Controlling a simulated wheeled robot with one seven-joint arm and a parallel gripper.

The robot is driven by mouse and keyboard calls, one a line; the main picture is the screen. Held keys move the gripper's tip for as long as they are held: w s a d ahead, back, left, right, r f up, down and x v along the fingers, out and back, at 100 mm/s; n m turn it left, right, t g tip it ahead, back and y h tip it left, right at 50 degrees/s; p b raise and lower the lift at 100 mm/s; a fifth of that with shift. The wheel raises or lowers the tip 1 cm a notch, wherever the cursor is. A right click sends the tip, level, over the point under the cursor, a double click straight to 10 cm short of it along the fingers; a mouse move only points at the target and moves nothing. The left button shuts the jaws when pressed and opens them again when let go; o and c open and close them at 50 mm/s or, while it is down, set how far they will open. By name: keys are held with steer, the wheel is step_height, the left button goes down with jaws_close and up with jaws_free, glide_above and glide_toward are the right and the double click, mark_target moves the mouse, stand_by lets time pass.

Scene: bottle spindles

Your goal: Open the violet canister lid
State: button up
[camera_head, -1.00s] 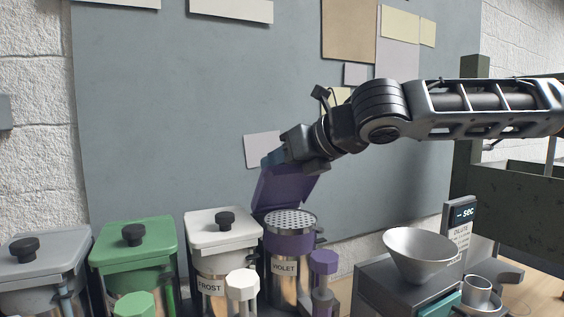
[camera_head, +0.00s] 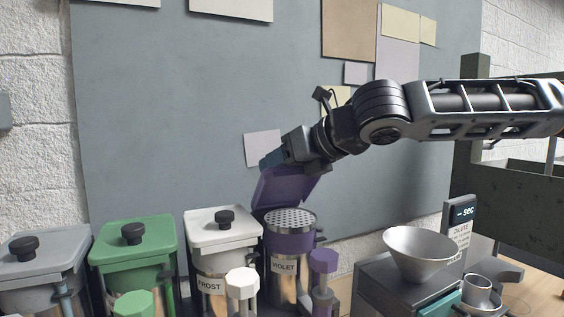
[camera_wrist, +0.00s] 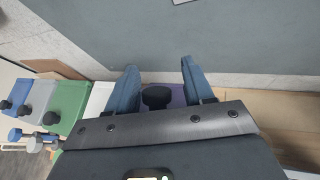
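The violet canister (camera_head: 290,241) has its violet lid (camera_head: 287,188) swung up, tilted back behind the canister's mouth. The perforated round top of the canister is uncovered. My gripper (camera_head: 270,161) is at the upper edge of the raised lid, partly behind it in the head view. In the wrist view my gripper (camera_wrist: 159,64) has its two blue fingers spread, with the lid's black knob (camera_wrist: 156,97) between them. There appears to be a gap on the knob's right side. A strip of the violet lid (camera_wrist: 177,97) shows behind the knob.
The white frost canister (camera_head: 223,232), a green canister (camera_head: 134,243) and a grey canister (camera_head: 40,259) stand to the left with lids closed. A scale with a metal funnel (camera_head: 421,254) stands to the right. A grey wall panel (camera_head: 180,120) is behind.

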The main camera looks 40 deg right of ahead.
steer(key=shift+d+f, duration=0.1)
steer(key=shift+s+d+r, duration=0.1)
steer(key=shift+s+r, duration=0.1)
steer(key=shift+r, duration=0.15)
steer(key=shift+s+d+r+p, duration=0.15)
steer(key=shift+s+d+r, duration=0.05)
steer(key=shift+s+r, duration=1.3)
steer(key=shift+s+d+r+p, duration=0.15)
steer(key=shift+s+d+r, duration=0.05)
steer(key=shift+s+r, duration=1.2)
steer(key=shift+w+r, duration=0.15)
